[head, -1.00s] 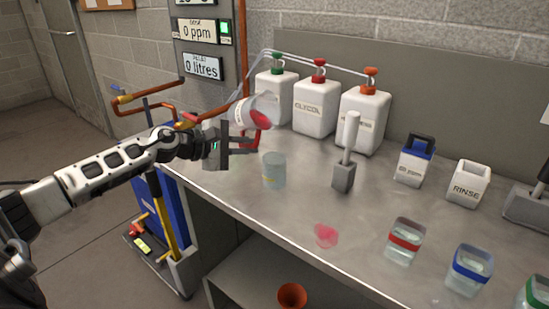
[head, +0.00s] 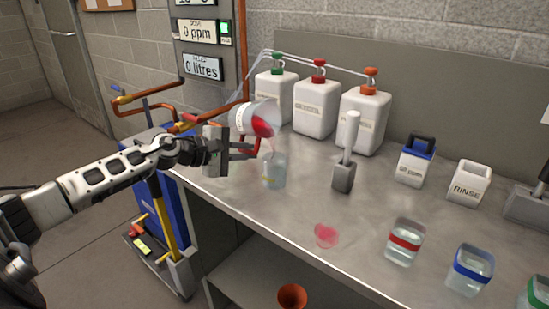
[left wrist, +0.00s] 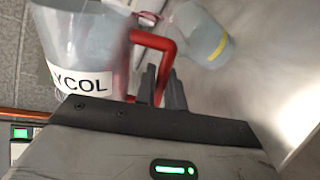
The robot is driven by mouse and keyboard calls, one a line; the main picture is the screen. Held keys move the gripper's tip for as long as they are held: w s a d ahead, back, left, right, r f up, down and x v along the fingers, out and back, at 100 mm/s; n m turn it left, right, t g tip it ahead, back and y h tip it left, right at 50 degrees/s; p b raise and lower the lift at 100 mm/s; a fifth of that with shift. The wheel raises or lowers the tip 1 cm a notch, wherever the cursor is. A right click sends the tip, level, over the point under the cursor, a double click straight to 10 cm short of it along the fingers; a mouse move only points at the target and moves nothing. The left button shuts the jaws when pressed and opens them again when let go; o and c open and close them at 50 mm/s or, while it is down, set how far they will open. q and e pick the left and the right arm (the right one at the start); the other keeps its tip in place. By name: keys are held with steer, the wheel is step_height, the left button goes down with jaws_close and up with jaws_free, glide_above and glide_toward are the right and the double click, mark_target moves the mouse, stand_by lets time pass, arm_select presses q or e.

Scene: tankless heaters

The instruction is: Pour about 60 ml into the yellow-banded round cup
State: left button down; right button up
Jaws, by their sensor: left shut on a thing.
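My left gripper (head: 245,150) is shut on the red handle (left wrist: 155,42) of a clear jug (head: 250,117). The jug's label ends in "YCOL" in the left wrist view (left wrist: 80,50). The jug is tilted to the right, with red liquid gathered at its lip. A thin pinkish streak runs from the lip toward the clear round cup (head: 273,172). The cup stands upright on the bench below the lip. Its yellow band shows in the left wrist view (left wrist: 217,47). The cup's liquid level is too small to tell. My right gripper is out of view.
A pink spill (head: 326,235) lies on the steel bench (head: 290,225). White canisters (head: 315,108) stand behind the cup. A grey holder with a white-handled tool (head: 344,175) is to its right. Red-banded (head: 404,240) and blue-banded (head: 470,268) cups stand at front right.

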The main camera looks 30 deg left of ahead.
mark_target(256, 136)
arm_select(q)
steer(key=shift+w+a+r+m, duration=0.2)
steer(key=shift+a+m, duration=0.1)
steer(key=shift+a, duration=0.05)
stand_by(2.1)
steer(key=shift+r+n+p, duration=0.3)
steer(key=shift+r+n, duration=0.3)
steer(key=shift+r, duration=0.1)
steer(key=d+r+n+h, duration=0.1)
steer(key=r+n+b, duration=0.1)
steer(key=shift+s+d+n+h, duration=0.3)
steer(key=shift+s+d+h, duration=0.05)
steer(key=shift+h, duration=0.05)
steer(key=shift+d+r+n, duration=0.15)
steer(key=shift+d+n, duration=0.05)
steer(key=shift+n, duration=0.2)
steer(key=shift+r+h+b, duration=0.1)
steer(key=shift+h+b, duration=0.3)
steer(key=shift+d+r, duration=0.1)
